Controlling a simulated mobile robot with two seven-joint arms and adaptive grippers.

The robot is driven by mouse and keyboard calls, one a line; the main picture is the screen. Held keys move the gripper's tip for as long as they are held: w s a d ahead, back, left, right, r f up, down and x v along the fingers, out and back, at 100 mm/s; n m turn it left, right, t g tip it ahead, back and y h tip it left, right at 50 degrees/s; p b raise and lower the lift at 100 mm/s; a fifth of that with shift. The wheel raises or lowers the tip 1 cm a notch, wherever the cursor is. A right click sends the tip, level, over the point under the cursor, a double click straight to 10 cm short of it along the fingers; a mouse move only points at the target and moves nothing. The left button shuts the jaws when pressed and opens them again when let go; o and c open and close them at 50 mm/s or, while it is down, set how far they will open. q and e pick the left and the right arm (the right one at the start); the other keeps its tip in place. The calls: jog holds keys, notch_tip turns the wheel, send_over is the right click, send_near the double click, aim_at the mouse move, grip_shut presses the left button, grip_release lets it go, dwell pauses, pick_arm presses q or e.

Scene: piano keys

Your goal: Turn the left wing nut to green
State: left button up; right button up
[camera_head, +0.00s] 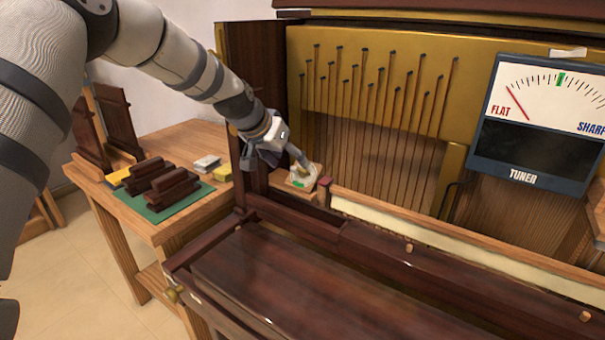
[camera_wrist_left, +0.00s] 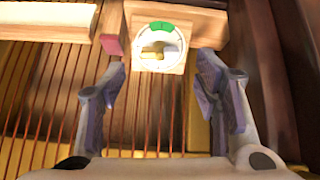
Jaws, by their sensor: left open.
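The left wing nut (camera_wrist_left: 152,50) is a small brass piece at the centre of a round white dial (camera_wrist_left: 172,62) on a light wooden block (camera_wrist_left: 187,25). A green mark (camera_wrist_left: 161,27) sits on the dial's rim, at the top in the left wrist view. The wing nut lies roughly crosswise there, not in line with the green mark. My left gripper (camera_wrist_left: 160,88) is open and empty, its two fingers apart and short of the dial in that view. In the head view my left gripper (camera_head: 300,160) is at the block and partly covers the dial. My right gripper is not in view.
The tuner (camera_head: 535,130) at the right has its red needle toward FLAT, left of its green mark. Strings and pins fill the piano back. A dark wooden piano lid (camera_head: 340,280) lies in front. A side table (camera_head: 160,222) with dark blocks on a green mat stands at left.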

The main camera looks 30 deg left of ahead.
aim_at(298, 169)
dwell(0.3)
pick_arm(q)
jog(key=shift+b+x, duration=1.65)
jog(key=shift+x, duration=2.05)
jog(key=shift+r, duration=0.1)
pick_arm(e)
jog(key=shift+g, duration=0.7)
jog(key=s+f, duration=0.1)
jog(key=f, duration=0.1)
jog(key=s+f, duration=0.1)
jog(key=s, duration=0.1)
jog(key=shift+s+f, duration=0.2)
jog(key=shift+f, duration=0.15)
pick_arm(q)
jog(key=shift+s+r+p, duration=0.4)
jog(key=shift+r+p, duration=0.1)
jog(key=shift+r, duration=0.05)
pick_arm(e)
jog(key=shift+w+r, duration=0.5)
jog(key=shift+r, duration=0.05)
pick_arm(q)
jog(key=shift+f, duration=0.1)
